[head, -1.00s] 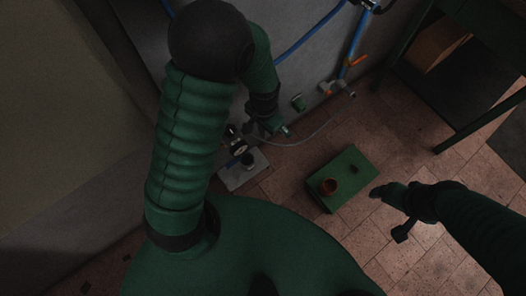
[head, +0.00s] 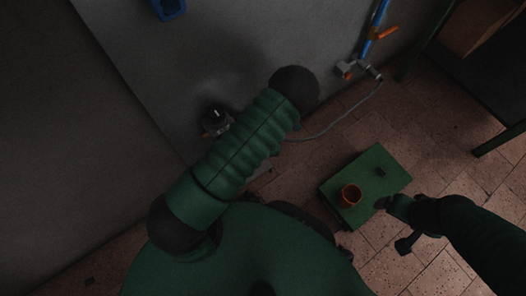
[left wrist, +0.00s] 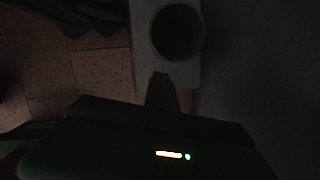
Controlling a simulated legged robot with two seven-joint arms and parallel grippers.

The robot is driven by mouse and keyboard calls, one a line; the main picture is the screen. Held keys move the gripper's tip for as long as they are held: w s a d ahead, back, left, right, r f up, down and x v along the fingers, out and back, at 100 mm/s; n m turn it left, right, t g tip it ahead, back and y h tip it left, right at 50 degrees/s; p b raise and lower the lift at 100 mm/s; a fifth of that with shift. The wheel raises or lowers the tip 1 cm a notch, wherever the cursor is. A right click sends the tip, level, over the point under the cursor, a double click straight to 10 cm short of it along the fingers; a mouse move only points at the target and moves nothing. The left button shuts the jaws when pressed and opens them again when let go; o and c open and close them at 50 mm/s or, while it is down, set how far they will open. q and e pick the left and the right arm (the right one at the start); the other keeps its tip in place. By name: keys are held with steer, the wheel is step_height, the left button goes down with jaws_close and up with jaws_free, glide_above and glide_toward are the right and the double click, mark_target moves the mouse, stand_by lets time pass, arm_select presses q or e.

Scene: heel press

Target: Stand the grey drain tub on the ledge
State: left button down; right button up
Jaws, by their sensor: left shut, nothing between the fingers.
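In the left wrist view a dark round shape (left wrist: 178,32) stands on a pale grey slab (left wrist: 146,72). It may be the grey drain tub seen from above, but the dim light leaves this unsure. My left gripper (left wrist: 160,78) is shut and empty, its tip just below the round shape in that picture. I cannot tell whether they touch. In the head view my left arm hides this gripper and most of the slab. My right gripper (head: 382,203) is beside the green box; its opening is too dark to judge. I cannot pick out the ledge.
The low green box (head: 378,165) carries an orange-brown cup (head: 349,195) and a small dark piece (head: 380,172). A thin hose (head: 335,124) crosses the floor. A dark wall fitting (head: 215,122) is left of my arm.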

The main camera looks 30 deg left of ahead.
arm_select(q)
steer(key=b+x, duration=0.1)
steer(key=x, duration=0.3)
steer(key=shift+a+b, duration=0.2)
steer(key=shift+b, duration=0.1)
steer(key=shift+r, duration=0.1)
arm_select(e)
steer(key=shift+a+f, duration=0.25)
steer(key=shift+f, duration=1)
arm_select(q)
steer(key=shift+d, duration=0.1)
arm_select(e)
steer(key=shift+d, duration=0.1)
arm_select(q)
steer(key=shift+s+r+p, duration=0.1)
steer(key=shift+r+p, duration=0.05)
steer(key=shift+p, duration=0.15)
steer(key=shift+s+a+r+p, duration=0.15)
steer(key=shift+s+a+p, duration=0.7)
steer(key=shift+p, duration=0.15)
steer(key=shift+f, duration=0.3)
arm_select(e)
steer(key=shift+w+v, duration=0.25)
steer(key=shift+v, duration=0.8)
steer(key=shift+r, duration=0.15)
